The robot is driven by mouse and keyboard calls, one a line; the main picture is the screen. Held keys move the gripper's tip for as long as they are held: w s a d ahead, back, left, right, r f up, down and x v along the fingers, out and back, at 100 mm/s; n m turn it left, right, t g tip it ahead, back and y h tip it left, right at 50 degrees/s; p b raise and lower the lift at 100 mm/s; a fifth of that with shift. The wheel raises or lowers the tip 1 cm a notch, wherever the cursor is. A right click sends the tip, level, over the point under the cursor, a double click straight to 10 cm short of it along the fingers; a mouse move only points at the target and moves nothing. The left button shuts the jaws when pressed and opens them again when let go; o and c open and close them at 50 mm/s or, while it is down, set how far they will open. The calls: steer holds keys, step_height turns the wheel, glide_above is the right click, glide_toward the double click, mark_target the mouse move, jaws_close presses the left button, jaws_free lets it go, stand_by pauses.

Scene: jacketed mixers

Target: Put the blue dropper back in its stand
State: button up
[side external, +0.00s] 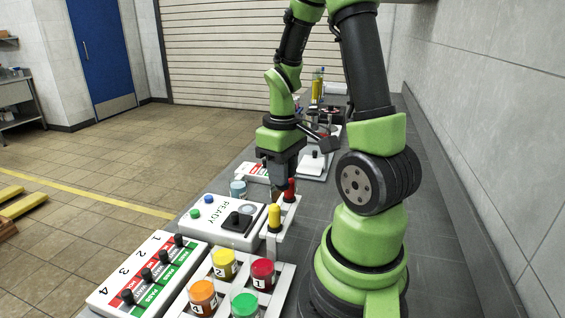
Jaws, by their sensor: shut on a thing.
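The dropper stand (288,211) is a narrow white rack in the middle of the side external view. A yellow dropper (274,216) stands upright at its near end and a red dropper (290,188) farther back. My gripper (279,184) points down over the stand's far part, close beside the red dropper. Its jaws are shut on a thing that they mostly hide. No blue bulb shows, so the blue dropper is hidden, apparently between the jaws. I cannot tell whether its tip is in a slot.
A white READY unit (222,226) with a black block stands left of the stand, a light-blue jar (238,188) behind it. Nearer are a switch panel (140,262) and a white rack (214,301) of coloured jars. More equipment stands behind my gripper.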

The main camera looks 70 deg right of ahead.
mark_target(283, 196)
steer(key=shift+f, duration=3)
steer(key=o, duration=1.4)
steer(key=shift+o, duration=0.2)
steer(key=shift+r, duration=3)
